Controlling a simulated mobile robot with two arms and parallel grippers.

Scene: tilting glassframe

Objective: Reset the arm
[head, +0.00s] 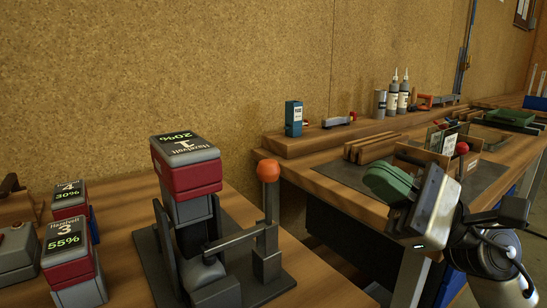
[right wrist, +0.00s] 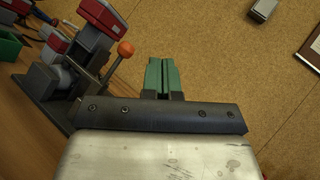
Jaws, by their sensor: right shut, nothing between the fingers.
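My right gripper (head: 385,182) has green fingers and a worn metal body, and it hangs over the gap between the two benches in the head view. Its fingers also show in the right wrist view (right wrist: 163,70); they are together with nothing between them. A dark press-like stand (head: 265,262) with an orange ball knob (head: 268,170) on its lever stands left of the gripper, apart from it. A red and grey battery (head: 187,168) marked 1 and 20% sits upright in the stand. The knob also shows in the right wrist view (right wrist: 125,48). My left gripper is not in view.
Batteries marked 3 (head: 72,255) and 4 (head: 70,200) stand at the left of the near bench. The far bench (head: 330,190) holds bottles (head: 403,97), a blue box (head: 293,118) and a wooden rack. A cork wall (head: 200,60) closes the back.

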